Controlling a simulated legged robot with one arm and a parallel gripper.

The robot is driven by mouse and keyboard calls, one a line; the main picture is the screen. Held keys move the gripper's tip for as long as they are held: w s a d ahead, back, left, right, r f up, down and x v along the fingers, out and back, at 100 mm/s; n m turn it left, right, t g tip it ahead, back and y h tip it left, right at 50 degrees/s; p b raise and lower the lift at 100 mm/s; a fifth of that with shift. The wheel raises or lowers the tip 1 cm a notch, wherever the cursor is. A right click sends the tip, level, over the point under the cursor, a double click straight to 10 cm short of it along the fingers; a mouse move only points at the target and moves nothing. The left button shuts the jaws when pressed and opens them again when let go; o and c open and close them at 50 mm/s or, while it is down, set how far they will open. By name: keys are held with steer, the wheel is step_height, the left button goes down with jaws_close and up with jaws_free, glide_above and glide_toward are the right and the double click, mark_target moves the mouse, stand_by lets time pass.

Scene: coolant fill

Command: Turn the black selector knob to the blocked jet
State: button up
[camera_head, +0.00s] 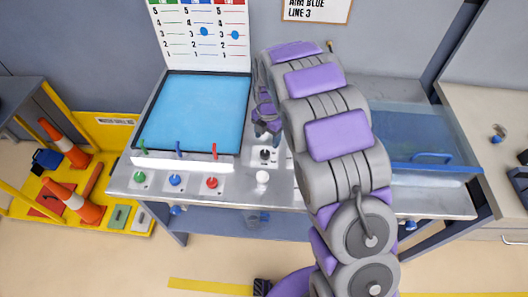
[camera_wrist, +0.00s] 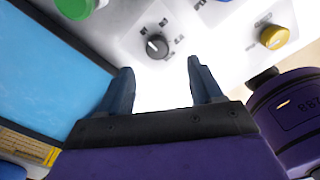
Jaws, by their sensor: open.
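The black selector knob (camera_wrist: 157,46) sits on a white panel in the wrist view, with small printed labels around it and a pale pointer mark on its top. The labels are too blurred to read surely. The knob also shows in the head view (camera_head: 265,154), just left of my arm. My gripper (camera_wrist: 160,65) is open, its two blue-grey fingers apart with nothing between them. The knob lies a little beyond the fingertips in the picture, apart from them. In the head view my gripper (camera_head: 262,128) is partly hidden by my arm, above the knob.
A blue pool tray (camera_head: 193,112) lies left of the knob, with green (camera_head: 139,177), blue (camera_head: 175,180) and red (camera_head: 212,183) knobs in front. A yellow knob (camera_wrist: 274,37) is at right in the wrist view.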

mark_target(264, 152)
steer(key=f, duration=0.2)
steer(key=d+f, duration=0.1)
steer(key=f, duration=0.2)
steer(key=shift+f+b, duration=0.15)
steer(key=shift+b, duration=0.2)
steer(key=a+f, duration=0.3)
steer(key=shift+a+f, duration=0.2)
steer(key=shift+a, duration=0.05)
steer(key=d, duration=0.3)
steer(key=shift+d+r, duration=0.1)
steer(key=shift+c, duration=0.9)
steer(key=shift+a, duration=1.1)
steer(key=c, duration=0.5)
steer(key=shift+c, duration=0.5)
steer(key=shift+w+d, duration=0.1)
steer(key=shift+d, duration=0.35)
steer(key=shift+c, duration=1.4)
steer(key=shift+a, duration=0.15)
